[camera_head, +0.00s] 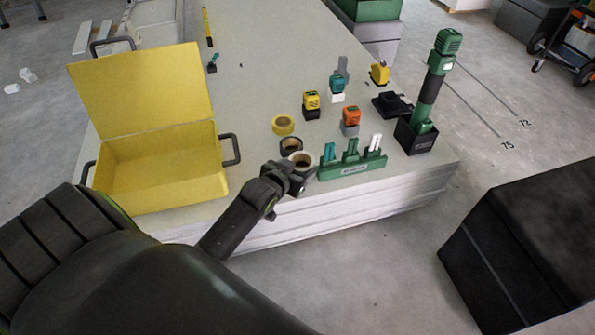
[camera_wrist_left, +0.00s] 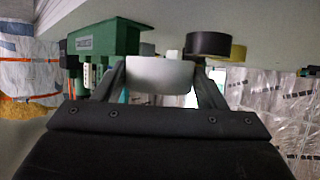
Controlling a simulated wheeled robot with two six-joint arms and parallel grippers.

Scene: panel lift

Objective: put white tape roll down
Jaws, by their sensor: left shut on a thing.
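The white tape roll (camera_head: 301,159) is at the front edge of the panel stack, between the black tape roll (camera_head: 291,145) and the green rack (camera_head: 352,168). My left gripper (camera_head: 294,177) reaches it from the front and is shut on it. In the left wrist view the white tape roll (camera_wrist_left: 160,75) sits between both fingers of my left gripper (camera_wrist_left: 162,85). That view appears upside down, with the panel surface at the top. I cannot tell whether the roll touches the panel. My right gripper is not in view.
An open yellow toolbox (camera_head: 160,170) stands at the left. A yellow tape roll (camera_head: 283,125) lies behind the black one. Several small tools stand farther back, with a green tool in a black holder (camera_head: 416,136) at the right. The panel's back half is mostly clear.

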